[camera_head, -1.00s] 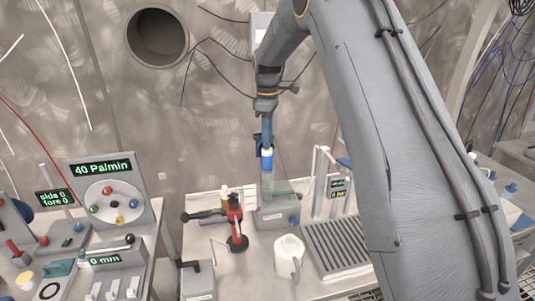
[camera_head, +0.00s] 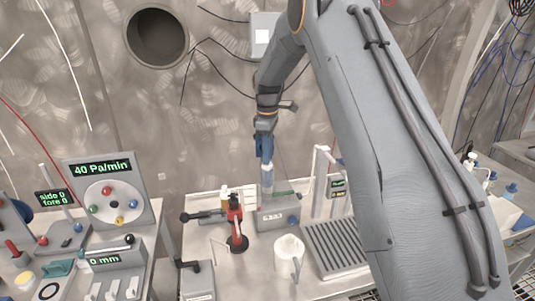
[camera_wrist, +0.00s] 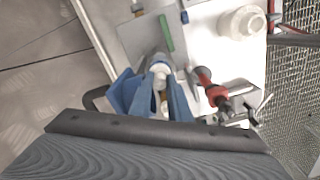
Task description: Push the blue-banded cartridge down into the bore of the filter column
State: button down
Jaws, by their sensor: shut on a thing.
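My gripper (camera_head: 265,157) points down over the back of the middle bench, its blue fingers shut on the cartridge. The cartridge shows as a white end (camera_wrist: 160,68) between the fingers in the wrist view; its blue band is not clear there. The filter column (camera_head: 267,186) is the pale upright tube directly below the fingers, on a grey base (camera_head: 278,217) with a green strip. In the head view the cartridge and the column's top run together, so I cannot tell how deep the cartridge sits in the bore.
A red-and-black tool (camera_head: 236,222) stands just left of the column. A panel (camera_head: 106,192) reading 40 Pa/min is at the left. My arm hides the right part of the bench.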

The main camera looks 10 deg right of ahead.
jog(key=shift+f, duration=0.3)
jog(key=c, duration=1.9)
grip_release()
jog(key=shift+c, duration=0.2)
notch_tip(320, 180, up, 13)
jog(key=b, duration=0.6)
jog(key=s+f+m, duration=0.4)
jog(key=s+f, duration=0.1)
jog(key=s, duration=0.6)
jog(key=s+f+m+t, duration=0.1)
jog(key=s+f+m, duration=0.3)
jog(key=s, duration=0.7)
jog(key=s+f+m+t, duration=0.1)
jog(key=s+f+m, duration=0.3)
jog(key=s+f, duration=0.3)
jog(key=s, duration=0.4)
jog(key=shift+m+p, duration=0.3)
